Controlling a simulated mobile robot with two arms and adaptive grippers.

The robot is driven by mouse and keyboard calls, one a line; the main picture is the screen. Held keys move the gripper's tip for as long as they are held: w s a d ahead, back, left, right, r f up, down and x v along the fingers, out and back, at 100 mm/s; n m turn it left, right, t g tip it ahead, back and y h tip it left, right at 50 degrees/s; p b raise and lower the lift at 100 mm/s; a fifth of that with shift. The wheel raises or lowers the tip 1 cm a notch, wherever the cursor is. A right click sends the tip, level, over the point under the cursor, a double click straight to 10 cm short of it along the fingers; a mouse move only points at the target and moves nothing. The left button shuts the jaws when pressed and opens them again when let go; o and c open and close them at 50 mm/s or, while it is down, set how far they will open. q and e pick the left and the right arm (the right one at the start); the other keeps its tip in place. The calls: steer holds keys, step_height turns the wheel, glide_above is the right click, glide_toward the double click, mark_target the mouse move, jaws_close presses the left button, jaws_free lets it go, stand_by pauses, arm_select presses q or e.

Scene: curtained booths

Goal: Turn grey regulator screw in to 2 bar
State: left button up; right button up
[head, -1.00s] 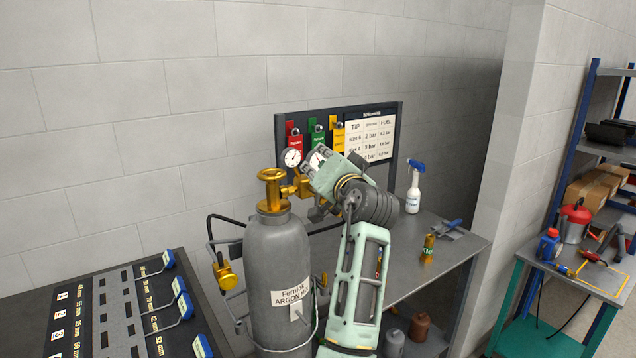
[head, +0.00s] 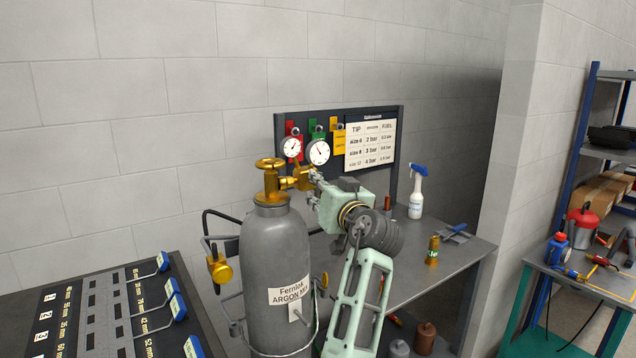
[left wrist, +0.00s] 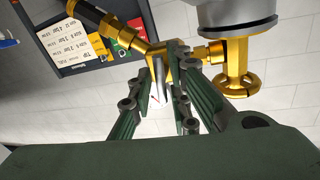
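The grey gas cylinder (head: 276,250) stands upright with a brass valve (head: 270,165) on top. The brass regulator (head: 298,180) extends right from it, with two white round gauges, left (head: 291,147) and right (head: 318,153). Their scales are too small to read. My left gripper (head: 314,179) is at the regulator, and its fingertips are partly hidden in the head view. In the left wrist view, its fingers (left wrist: 163,85) stand apart on either side of a slim grey rod (left wrist: 159,75), seemingly the regulator screw. Contact is not clear. My right gripper is not in view.
A board with coloured tags and a tip chart (head: 370,145) stands behind the regulator. A spray bottle (head: 416,190) and a brass fitting (head: 432,250) stand on the bench (head: 400,278).

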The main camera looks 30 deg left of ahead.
arm_select(q)
steer(key=shift+x, duration=0.8)
jaws_close()
steer(key=shift+p, duration=0.3)
steer(key=m+p, duration=0.4)
steer(key=shift+r+g+h, duration=0.2)
steer(key=shift+g+h, duration=0.2)
steer(key=shift+s+f+m+p, duration=0.1)
steer(key=shift+m+p, duration=1.1)
steer(key=shift+m, duration=0.2)
steer(key=shift+g, duration=0.3)
